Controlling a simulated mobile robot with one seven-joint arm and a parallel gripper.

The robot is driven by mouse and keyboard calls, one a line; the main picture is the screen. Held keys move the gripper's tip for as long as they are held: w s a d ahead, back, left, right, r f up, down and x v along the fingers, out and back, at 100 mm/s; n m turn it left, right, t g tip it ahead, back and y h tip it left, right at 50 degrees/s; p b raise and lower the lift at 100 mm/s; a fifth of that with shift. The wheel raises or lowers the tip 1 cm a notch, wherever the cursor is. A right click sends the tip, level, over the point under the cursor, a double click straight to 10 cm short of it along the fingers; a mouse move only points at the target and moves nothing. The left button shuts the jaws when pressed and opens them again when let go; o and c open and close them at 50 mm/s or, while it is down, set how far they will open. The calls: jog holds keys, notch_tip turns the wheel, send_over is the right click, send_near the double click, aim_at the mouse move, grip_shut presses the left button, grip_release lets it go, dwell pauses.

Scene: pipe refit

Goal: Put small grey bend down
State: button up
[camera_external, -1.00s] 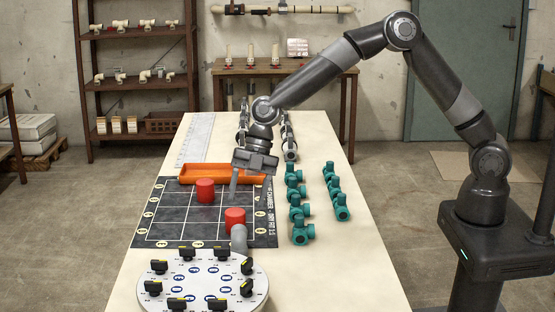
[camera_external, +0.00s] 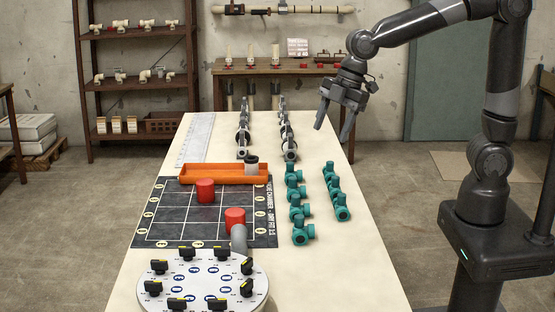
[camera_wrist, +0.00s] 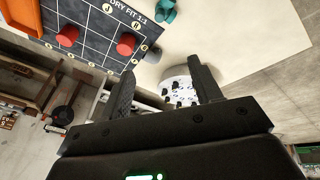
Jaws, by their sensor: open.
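A small grey bend (camera_external: 239,239) lies at the near edge of the dark grid mat (camera_external: 172,213), close beside a red cylinder (camera_external: 235,217). The grey piece also shows in the wrist view (camera_wrist: 153,55), next to that red cylinder (camera_wrist: 126,44). A pale grey piece with a dark top (camera_external: 251,168) stands at the right end of the orange tray (camera_external: 205,174). I cannot tell its exact shape. My gripper (camera_external: 332,132) is open and empty, raised over the table's right side, away from both grey pieces. Its spread fingers (camera_wrist: 163,75) show in the wrist view.
A second red cylinder (camera_external: 205,190) stands on the mat. Teal valves (camera_external: 302,233) line the table right of it, and grey fittings (camera_external: 288,140) stand at the far end. A round white dial plate (camera_external: 203,280) with black knobs is at the front. The right front table is clear.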

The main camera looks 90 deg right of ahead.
jog(key=s+d+r+m+t, duration=0.1)
jog(key=s+m, duration=0.4)
jog(key=s, duration=0.5)
jog(key=s+d+m, duration=0.2)
jog(key=s+m, duration=0.2)
jog(key=s, duration=0.7)
jog(key=shift+r+m+t+h, duration=0.4)
